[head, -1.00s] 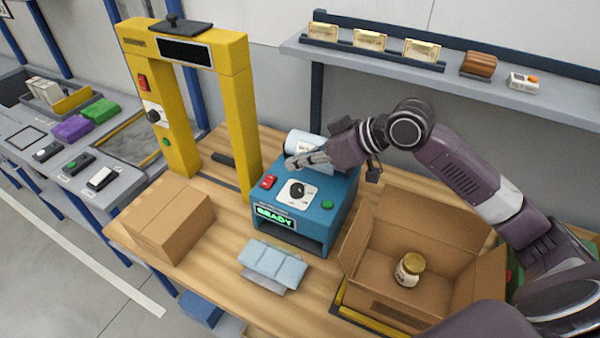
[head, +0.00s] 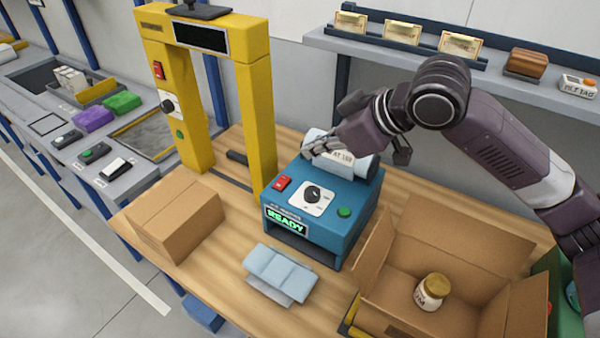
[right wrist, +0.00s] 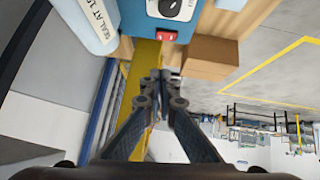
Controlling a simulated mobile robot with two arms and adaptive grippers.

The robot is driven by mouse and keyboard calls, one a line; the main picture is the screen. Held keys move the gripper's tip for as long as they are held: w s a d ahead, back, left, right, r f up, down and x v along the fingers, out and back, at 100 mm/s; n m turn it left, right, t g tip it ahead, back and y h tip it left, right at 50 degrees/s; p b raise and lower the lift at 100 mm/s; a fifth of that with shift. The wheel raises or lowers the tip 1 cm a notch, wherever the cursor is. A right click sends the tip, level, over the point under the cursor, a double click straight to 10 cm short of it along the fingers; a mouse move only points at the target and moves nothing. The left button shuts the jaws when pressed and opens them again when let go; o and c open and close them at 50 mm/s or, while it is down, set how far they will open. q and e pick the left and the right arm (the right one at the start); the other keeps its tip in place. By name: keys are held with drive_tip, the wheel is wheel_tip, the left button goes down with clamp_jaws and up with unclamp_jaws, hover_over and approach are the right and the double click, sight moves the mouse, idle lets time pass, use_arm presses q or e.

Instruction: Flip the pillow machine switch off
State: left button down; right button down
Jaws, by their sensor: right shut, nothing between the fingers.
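The blue pillow machine (head: 330,222) stands on the wooden table, with a green lit READY display (head: 286,223) on its front. Its red switch (head: 283,183) is at the top left, beside a black dial (head: 313,195) and a green button (head: 344,212). The switch also shows in the right wrist view (right wrist: 167,37). My right gripper (head: 306,153) is shut and empty, above and behind the switch in the head view, apart from it. A white roll (head: 345,163) on the machine is partly behind the gripper. My left gripper is not in view.
A yellow frame (head: 258,120) with its own red switch (head: 158,70) stands left of the machine. A closed carton (head: 175,220), flat pillows (head: 280,268) and an open box (head: 460,240) holding a jar (head: 432,290) surround it. A shelf (head: 400,55) runs behind.

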idle(0.3)
drive_tip(key=p, duration=0.3)
hover_over(282, 182)
drive_tip(key=d, duration=0.1)
drive_tip(key=f, duration=0.6)
drive_tip(key=shift+s+d+f, duration=0.2)
drive_tip(key=shift+s+f, duration=0.05)
drive_tip(key=shift+s, duration=0.05)
drive_tip(key=f, duration=0.2)
drive_tip(key=f+p, duration=0.1)
drive_tip(key=shift+w+f, duration=0.25)
drive_tip(key=shift+d+f, duration=0.15)
drive_tip(key=shift+f, duration=0.3)
